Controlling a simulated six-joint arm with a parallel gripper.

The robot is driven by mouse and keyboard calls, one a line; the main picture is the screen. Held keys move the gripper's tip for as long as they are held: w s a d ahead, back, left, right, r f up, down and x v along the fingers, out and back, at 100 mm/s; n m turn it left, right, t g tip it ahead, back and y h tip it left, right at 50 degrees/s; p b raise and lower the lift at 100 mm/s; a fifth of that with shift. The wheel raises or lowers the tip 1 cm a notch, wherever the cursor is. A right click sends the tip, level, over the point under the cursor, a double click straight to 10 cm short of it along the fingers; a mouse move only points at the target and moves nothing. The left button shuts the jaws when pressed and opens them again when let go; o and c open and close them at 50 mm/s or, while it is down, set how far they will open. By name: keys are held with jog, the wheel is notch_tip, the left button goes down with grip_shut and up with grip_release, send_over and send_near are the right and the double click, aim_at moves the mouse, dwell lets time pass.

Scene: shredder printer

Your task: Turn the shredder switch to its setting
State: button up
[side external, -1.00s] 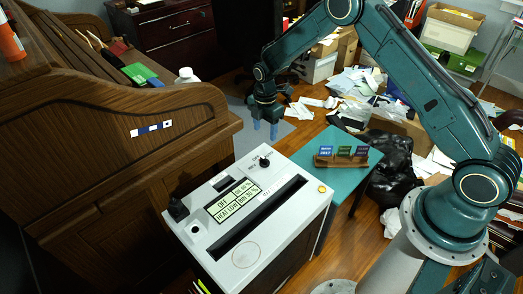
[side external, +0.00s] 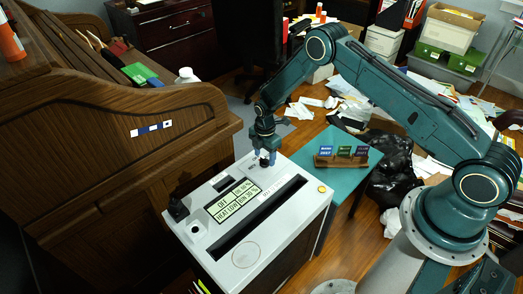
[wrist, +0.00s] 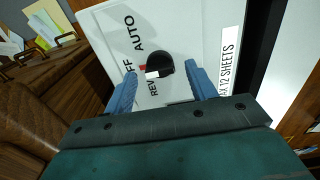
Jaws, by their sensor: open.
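The shredder (side external: 230,255) is a white-topped box with a long dark slot and a small display reading OFF, HEAT LOW and BIN 36 %. Its switch is a round black knob (wrist: 161,64) with a white mark, beside the printed labels AUTO, REV and one partly hidden label ending in FF. In the wrist view the white mark points left, near REV. My gripper (wrist: 160,92) is open, with one blue finger on each side of the knob and gaps to it. In the side view my gripper (side external: 264,160) is low over the shredder's far corner and hides the knob.
A wooden roll-top desk (side external: 110,130) stands close on the left. A teal table (side external: 345,175) with a small card holder (side external: 340,160) is to the right. Black bags (side external: 395,160) and loose papers cover the floor behind it.

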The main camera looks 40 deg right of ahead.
jog(key=shift+f, duration=0.35)
jog(key=c, duration=1)
jog(key=shift+m, duration=0.5)
jog(key=m, duration=1.1)
